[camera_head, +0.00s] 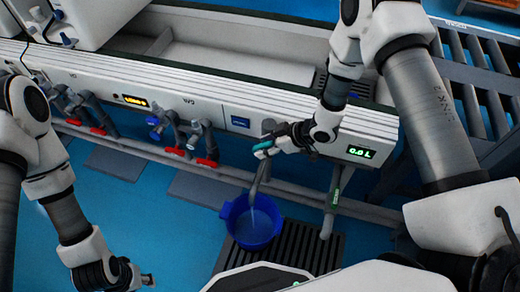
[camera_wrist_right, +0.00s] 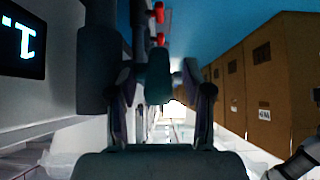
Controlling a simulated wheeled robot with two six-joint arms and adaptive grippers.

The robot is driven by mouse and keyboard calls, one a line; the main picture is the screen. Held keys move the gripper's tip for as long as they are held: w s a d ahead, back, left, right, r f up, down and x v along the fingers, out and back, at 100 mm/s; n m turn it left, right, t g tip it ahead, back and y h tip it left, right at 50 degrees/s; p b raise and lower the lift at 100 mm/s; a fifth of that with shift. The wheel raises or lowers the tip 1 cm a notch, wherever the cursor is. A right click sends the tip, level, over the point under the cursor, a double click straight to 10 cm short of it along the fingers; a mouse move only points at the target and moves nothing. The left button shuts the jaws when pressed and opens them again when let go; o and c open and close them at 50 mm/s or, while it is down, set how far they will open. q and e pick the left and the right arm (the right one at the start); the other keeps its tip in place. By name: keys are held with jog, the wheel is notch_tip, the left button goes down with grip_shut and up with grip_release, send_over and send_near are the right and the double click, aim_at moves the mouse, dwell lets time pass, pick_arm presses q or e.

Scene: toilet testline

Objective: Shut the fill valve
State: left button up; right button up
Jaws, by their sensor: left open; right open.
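The fill valve has a teal handle (camera_head: 263,147) at the front of the white panel, above a grey pipe. The pipe hangs down to a blue bucket (camera_head: 252,222), with a pale streak, perhaps water, inside the bucket. My right gripper (camera_head: 282,145) is at the valve from the right. In the right wrist view the open right gripper (camera_wrist_right: 160,105) has one finger on each side of the teal handle (camera_wrist_right: 158,75); contact cannot be told. My left gripper (camera_head: 143,279) is low at the left, over the blue floor, open and away from the valve.
Several red-handled valves (camera_head: 206,162) line the panel to the left. A dark floor grate (camera_head: 290,243) lies under the bucket. Brown lockers (camera_wrist_right: 265,75) stand at right in the wrist view.

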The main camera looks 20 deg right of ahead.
jog(key=shift+x, duration=1.2)
grip_shut()
